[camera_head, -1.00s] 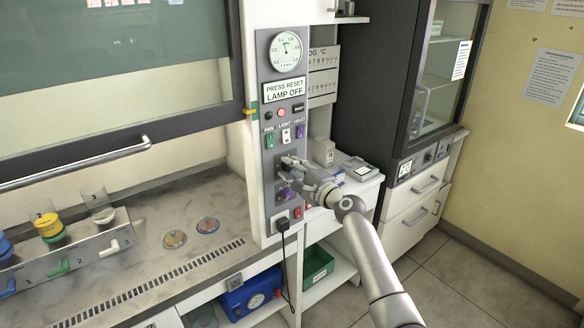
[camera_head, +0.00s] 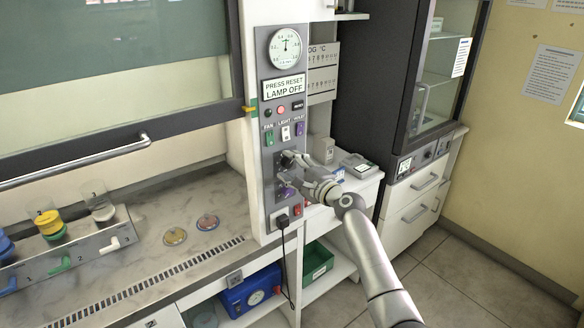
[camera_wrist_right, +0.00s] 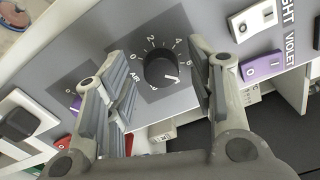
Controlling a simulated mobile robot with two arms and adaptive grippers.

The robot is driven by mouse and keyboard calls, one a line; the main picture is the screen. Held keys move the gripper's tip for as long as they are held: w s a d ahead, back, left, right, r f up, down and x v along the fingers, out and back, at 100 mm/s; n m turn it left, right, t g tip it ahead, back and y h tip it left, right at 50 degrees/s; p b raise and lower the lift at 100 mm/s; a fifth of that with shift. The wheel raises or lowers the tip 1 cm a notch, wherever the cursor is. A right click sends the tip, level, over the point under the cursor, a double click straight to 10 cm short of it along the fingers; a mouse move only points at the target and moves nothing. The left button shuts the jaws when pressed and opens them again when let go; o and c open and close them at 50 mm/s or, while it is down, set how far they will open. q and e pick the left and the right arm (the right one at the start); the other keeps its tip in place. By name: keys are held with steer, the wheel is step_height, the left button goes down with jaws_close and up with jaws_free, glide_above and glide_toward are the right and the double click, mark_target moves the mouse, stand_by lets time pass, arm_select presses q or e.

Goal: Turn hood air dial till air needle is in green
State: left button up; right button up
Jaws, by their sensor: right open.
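The round white air gauge (camera_head: 285,47) is at the top of the grey hood panel in the head view. Its dark needle stands about upright; I cannot make out a green band. The black air dial (camera_wrist_right: 160,68) sits on a grey plate marked AIR in the right wrist view. Its white pointer faces lower right, past the 6. My right gripper (camera_wrist_right: 157,62) is open, with one finger on each side of the dial and a gap visible on both sides. My left gripper is not in view.
Above the dial are the fan, light and violet switches (camera_head: 285,132) and a PRESS RESET, LAMP OFF display (camera_head: 284,87). A black plug (camera_head: 282,221) with a hanging cord is below. The hood's sash handle (camera_head: 75,163) is at left.

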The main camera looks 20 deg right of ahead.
steer(key=v, duration=1.2)
stand_by(0.4)
steer(key=s+f+n+g+h+b, duration=0.1)
steer(key=s+f+g+h, duration=0.1)
steer(key=f, duration=1)
steer(key=s+f+n+g+h, duration=0.1)
steer(key=s+f+n+g, duration=0.1)
steer(key=f, duration=1)
steer(key=s+f+n+g+h+b, duration=0.1)
steer(key=s+f, duration=0.3)
steer(key=f, duration=0.3)
steer(key=s+f+n+g, duration=0.2)
steer(key=s+f, duration=0.2)
steer(key=f, duration=0.4)
steer(key=s+f+n+g+h+b, duration=0.1)
steer(key=s+f, duration=0.3)
steer(key=f, duration=0.3)
steer(key=s+a+f+n+g, duration=0.1)
steer(key=s+f+n, duration=0.3)
steer(key=s, duration=1)
steer(key=s+a+f+n+g+b, duration=0.1)
steer(key=s+f+n+g, duration=0.3)
steer(key=s+f, duration=0.7)
steer(key=s+a+f+n+g+h, duration=0.1)
steer(key=s+f+n+g, duration=0.2)
steer(key=s, duration=1.5)
step_height(320, 180, down, 5)
steer(key=shift+n+b, duration=0.3)
steer(key=shift+n, duration=0.8)
